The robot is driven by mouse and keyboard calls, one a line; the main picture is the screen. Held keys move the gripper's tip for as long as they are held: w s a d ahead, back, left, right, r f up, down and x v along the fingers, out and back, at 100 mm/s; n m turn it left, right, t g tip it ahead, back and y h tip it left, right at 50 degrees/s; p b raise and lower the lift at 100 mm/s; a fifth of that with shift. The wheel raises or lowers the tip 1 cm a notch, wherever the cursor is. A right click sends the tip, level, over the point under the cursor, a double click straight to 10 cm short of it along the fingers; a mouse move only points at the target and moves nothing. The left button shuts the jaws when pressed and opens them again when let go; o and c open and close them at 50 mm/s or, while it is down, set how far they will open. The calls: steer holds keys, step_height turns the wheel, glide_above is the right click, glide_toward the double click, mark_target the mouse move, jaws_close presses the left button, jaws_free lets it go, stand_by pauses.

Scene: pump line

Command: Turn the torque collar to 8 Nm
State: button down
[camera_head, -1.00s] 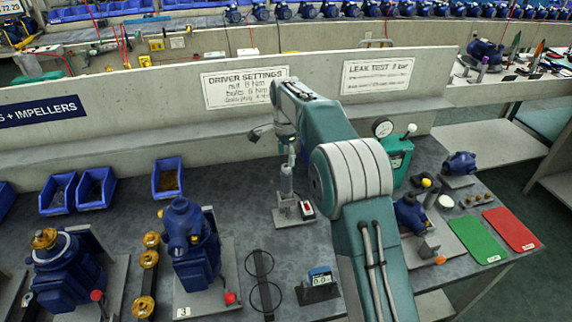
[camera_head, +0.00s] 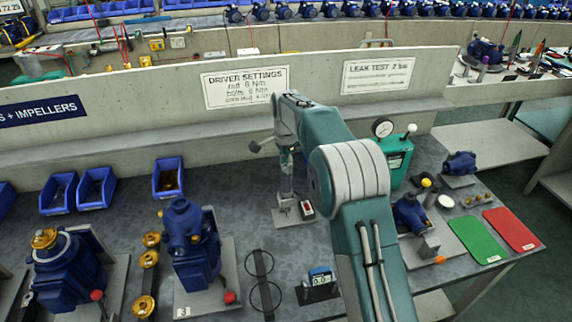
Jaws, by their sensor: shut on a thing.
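The torque driver (camera_head: 286,182) is a slim grey tool standing upright in a small stand (camera_head: 293,216) in the middle of the bench. My gripper (camera_head: 287,153) points down over it and is shut on the driver's upper end, where the torque collar is. The fingers and the collar are small and partly hidden by my wrist, so the collar's setting cannot be read. A sign (camera_head: 245,88) on the wall behind is headed "DRIVER SETTINGS" and lists the nut at 8 Nm.
A small display (camera_head: 320,277) stands in front of the driver. A blue pump (camera_head: 190,245) stands left on a plate, with blue bins (camera_head: 168,178) behind. Right are a green gauge unit (camera_head: 398,158), another pump (camera_head: 410,212), and green (camera_head: 477,240) and red (camera_head: 511,229) mats.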

steer(key=shift+f, duration=0.1)
steer(key=n, duration=0.5)
steer(key=shift+f+n, duration=0.1)
steer(key=shift+n, duration=0.2)
steer(key=n, duration=1.2)
steer(key=shift+n, duration=0.3)
steer(key=n, duration=0.5)
steer(key=shift+n, duration=0.3)
steer(key=shift+c, duration=1.8)
jaws_free()
steer(key=shift+f, duration=0.1)
steer(key=shift+r, duration=0.2)
